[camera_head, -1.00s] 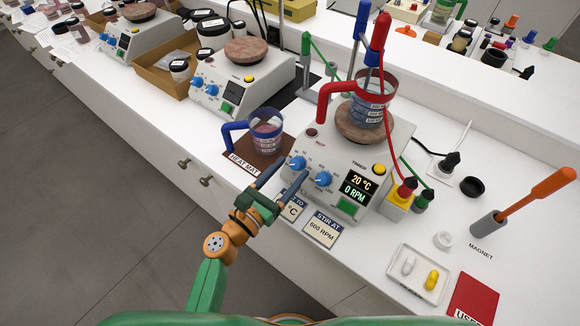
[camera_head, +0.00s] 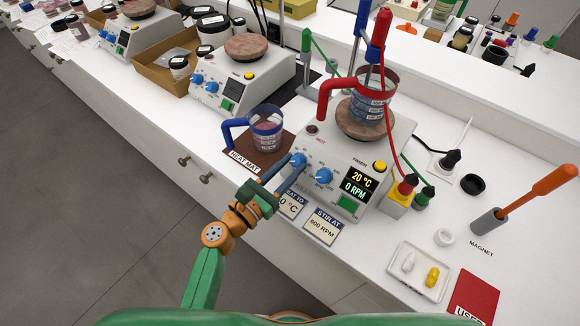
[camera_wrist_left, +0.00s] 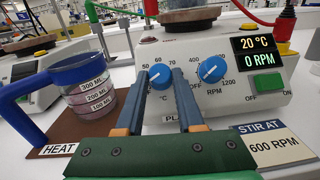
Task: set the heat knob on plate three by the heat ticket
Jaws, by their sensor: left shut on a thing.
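Plate three (camera_head: 330,155) is a white hot plate with two blue knobs. Its display (camera_head: 356,187) reads 20 °C and 0 RPM. My left gripper (camera_head: 288,168) is shut on the left blue knob, the heat knob (camera_head: 298,160). In the left wrist view the heat knob (camera_wrist_left: 160,75) sits between the two fingertips. The stir knob (camera_wrist_left: 211,70) is to its right, free of the fingers. The heat ticket (camera_head: 290,205) lies in front of the plate, partly covered by my gripper; only its end, "0 °C", is readable. My right gripper is out of view.
A stir ticket (camera_head: 322,226) reads 600 RPM. A blue-handled beaker (camera_head: 267,130) stands on the heat mat (camera_head: 246,158), close left of my gripper. A red-handled beaker (camera_head: 372,103) stands on the plate. A tray (camera_head: 404,283) with two stir bars is at right.

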